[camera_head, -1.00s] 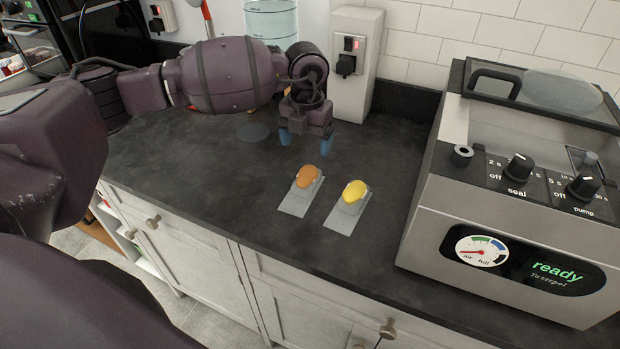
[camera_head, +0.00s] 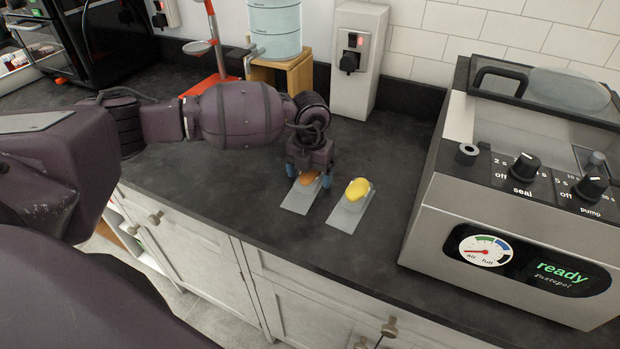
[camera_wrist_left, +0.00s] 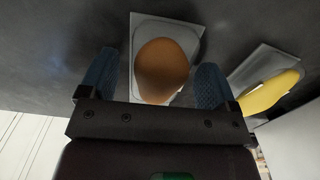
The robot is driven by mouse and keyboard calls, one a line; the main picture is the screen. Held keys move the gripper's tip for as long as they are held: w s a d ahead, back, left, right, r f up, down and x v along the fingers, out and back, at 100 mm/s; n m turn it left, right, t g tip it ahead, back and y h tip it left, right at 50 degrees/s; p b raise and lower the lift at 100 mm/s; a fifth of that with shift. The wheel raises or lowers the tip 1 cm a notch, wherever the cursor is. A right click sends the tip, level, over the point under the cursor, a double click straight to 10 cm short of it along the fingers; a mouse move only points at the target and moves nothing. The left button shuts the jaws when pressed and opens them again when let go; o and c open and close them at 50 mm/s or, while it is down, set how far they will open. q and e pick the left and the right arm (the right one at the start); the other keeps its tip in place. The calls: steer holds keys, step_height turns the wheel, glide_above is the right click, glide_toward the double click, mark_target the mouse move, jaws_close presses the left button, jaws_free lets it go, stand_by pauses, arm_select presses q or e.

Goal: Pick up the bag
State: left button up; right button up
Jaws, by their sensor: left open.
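A flat grey, clear-looking bag (camera_head: 297,201) with a rounded orange item (camera_head: 310,177) in or on it lies on the dark counter. A similar bag (camera_head: 345,217) with a yellow item (camera_head: 357,189) lies just to its right. My left gripper (camera_head: 309,175) is open over the orange item, pointing down. In the left wrist view the orange item (camera_wrist_left: 162,72) sits between the blue fingers of the left gripper (camera_wrist_left: 158,72), with a gap on both sides. The gripper hides part of the orange item in the head view. My right gripper is not in view.
A large steel vacuum sealer (camera_head: 510,180) reading "ready" stands at the right. A socket column (camera_head: 357,85), a wooden stand (camera_head: 290,72) with a blue container and a red stand (camera_head: 212,80) are behind. The counter left of the bags is clear.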

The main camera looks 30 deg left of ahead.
arm_select(q)
steer(key=shift+f, duration=0.25)
steer(key=c, duration=1.1)
steer(key=shift+r, duration=0.15)
